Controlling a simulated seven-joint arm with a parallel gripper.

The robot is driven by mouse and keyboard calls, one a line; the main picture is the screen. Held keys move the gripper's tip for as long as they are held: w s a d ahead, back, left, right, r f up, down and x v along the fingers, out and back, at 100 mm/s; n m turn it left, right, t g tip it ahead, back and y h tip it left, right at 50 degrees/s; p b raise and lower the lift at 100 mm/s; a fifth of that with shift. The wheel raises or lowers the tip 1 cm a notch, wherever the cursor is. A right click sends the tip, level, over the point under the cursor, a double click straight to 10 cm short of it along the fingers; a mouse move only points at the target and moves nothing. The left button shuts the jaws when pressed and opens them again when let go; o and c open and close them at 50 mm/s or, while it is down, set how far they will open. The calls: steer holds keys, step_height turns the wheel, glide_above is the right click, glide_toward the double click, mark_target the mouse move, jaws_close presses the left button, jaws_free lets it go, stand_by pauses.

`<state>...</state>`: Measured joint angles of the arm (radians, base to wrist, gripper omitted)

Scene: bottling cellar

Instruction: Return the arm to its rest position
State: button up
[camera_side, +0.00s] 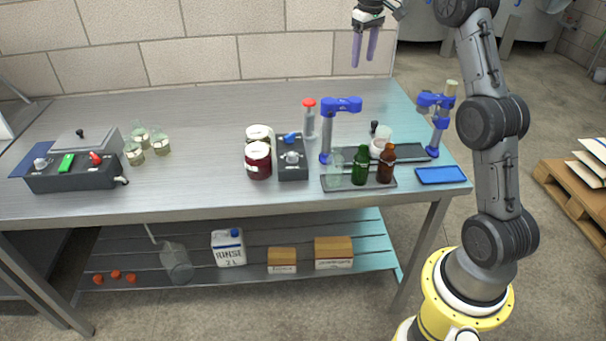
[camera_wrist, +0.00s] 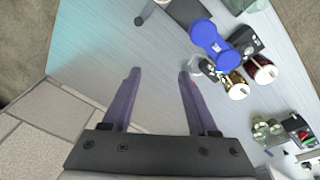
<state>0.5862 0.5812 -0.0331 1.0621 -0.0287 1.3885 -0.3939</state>
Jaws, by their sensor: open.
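My gripper (camera_side: 365,47) is raised high above the back edge of the metal table (camera_side: 210,112), near the wall in the side view. Its two purple fingers point down. In the wrist view my gripper (camera_wrist: 157,75) is open, with nothing between the fingers and bare table beyond them. My arm rises from its yellow base at the right and bends over toward the table.
A tray (camera_side: 331,185) holds a green bottle (camera_side: 360,166) and a brown bottle (camera_side: 386,164). A control box (camera_side: 70,178) stands left. The air around my gripper looks clear.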

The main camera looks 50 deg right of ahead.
steer(key=s+a+r+n+t, duration=0.2)
steer(key=s+a+r, duration=0.2)
steer(key=a+r, duration=0.65)
steer(key=s+a+n+t, duration=0.1)
steer(key=s+a, duration=0.8)
steer(key=a, duration=0.4)
steer(key=s+a+f, duration=0.3)
steer(key=s+f, duration=0.3)
steer(key=s, duration=0.2)
steer(key=s+a+f+t+y, duration=0.1)
steer(key=s+a+f, duration=0.3)
steer(key=s+f, duration=0.3)
steer(key=shift+s+m, duration=0.35)
steer(key=shift+m, duration=0.05)
steer(key=shift+a, duration=0.1)
